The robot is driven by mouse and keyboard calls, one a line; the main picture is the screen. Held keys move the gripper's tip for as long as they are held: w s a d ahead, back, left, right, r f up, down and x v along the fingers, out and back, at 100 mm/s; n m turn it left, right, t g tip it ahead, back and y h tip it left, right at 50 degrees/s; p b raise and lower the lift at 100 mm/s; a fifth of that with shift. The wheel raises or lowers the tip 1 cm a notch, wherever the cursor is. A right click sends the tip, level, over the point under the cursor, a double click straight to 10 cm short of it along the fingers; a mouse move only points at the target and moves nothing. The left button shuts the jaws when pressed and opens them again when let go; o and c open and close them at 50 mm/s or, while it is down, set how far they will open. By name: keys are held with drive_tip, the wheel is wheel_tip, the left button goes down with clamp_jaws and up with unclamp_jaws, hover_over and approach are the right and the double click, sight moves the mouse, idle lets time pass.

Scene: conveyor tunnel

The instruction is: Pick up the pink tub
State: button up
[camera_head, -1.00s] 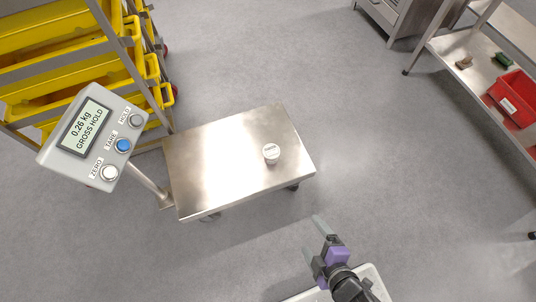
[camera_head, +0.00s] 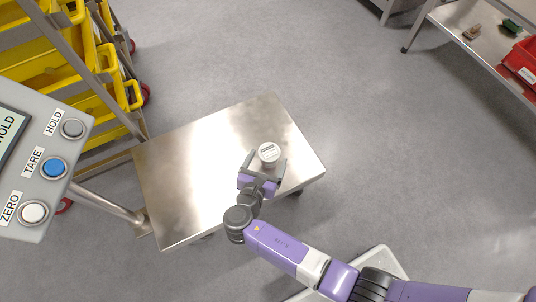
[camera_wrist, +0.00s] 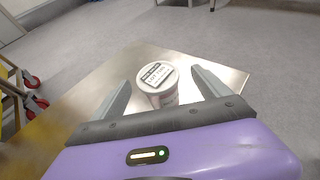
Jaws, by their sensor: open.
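The tub (camera_head: 269,154) stands upright on the steel scale platform (camera_head: 185,185), near its right side. It has a white lid with a dark printed label, and in the wrist view the tub (camera_wrist: 159,88) shows a pale pinkish side below the lid. My gripper (camera_head: 264,162) is open, with one finger on each side of the tub. In the wrist view my gripper (camera_wrist: 160,88) has the tub between and slightly beyond its grey fingers, with gaps visible at both sides. The tub's lower part is partly hidden.
The scale's display box (camera_head: 45,160) with buttons stands on a post at the left. A rack with yellow bins (camera_head: 85,75) is at the upper left. A steel shelf (camera_head: 465,50) with a red bin (camera_head: 522,62) is at the upper right. The floor between is clear.

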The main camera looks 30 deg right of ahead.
sight(272, 147)
drive_tip(key=b+x, duration=0.2)
drive_tip(key=x, duration=0.1)
drive_tip(key=b+x, duration=0.1)
drive_tip(key=x, duration=0.3)
drive_tip(key=shift+w+f+b, duration=0.3)
drive_tip(key=shift+w+b, duration=0.05)
drive_tip(key=c, duration=1.8)
drive_tip(key=shift+o, duration=0.2)
wheel_tip(272, 147, up, 20)
drive_tip(key=p, duration=1)
